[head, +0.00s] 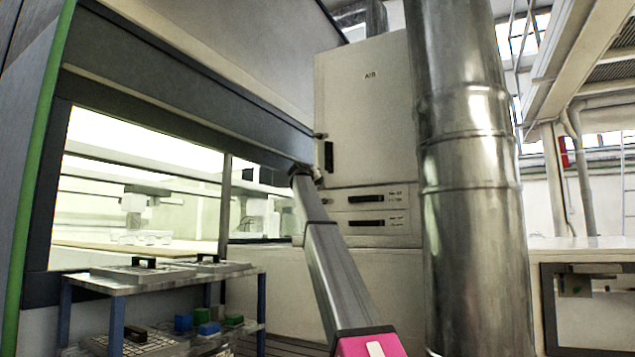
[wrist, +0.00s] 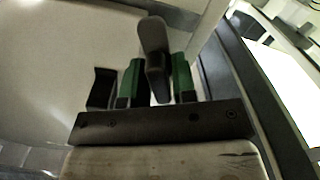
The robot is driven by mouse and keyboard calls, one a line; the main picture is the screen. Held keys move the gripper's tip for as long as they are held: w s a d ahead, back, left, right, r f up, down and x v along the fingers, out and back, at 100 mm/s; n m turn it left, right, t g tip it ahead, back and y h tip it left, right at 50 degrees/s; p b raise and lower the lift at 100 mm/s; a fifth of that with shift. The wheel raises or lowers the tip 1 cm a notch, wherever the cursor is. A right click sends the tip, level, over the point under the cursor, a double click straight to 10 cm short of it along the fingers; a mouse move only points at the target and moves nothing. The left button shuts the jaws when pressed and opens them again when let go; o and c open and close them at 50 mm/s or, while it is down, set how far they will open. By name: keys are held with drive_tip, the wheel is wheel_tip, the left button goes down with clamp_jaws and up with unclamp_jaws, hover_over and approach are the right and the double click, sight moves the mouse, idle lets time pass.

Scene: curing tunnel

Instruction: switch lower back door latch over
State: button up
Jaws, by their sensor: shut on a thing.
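In the wrist view my gripper (wrist: 157,78) has its two green fingers on either side of a latch (wrist: 152,36). The latch has a grey, rounded paddle and a dark hub, and the hub sits between the fingers. The gripper is shut on it. In the head view my gripper (head: 305,173) is at the left edge of a pale cabinet (head: 363,110), near its lower corner. The latch cannot be made out clearly there. A black door handle (head: 328,157) is just right of the gripper, and it also shows in the wrist view (wrist: 101,88).
Two drawers (head: 372,198) lie below the cabinet door. A large metal duct (head: 465,170) stands close on the right. A lit tunnel window (head: 140,180) is on the left. A low trolley (head: 135,282) with trays and small blocks stands below it.

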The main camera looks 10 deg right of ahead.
drive_tip(key=m, duration=0.5)
idle(0.7)
drive_tip(key=o, duration=0.8)
drive_tip(key=shift+c, duration=0.2)
drive_tip(key=v, duration=1.1)
drive_tip(key=shift+f, duration=0.1)
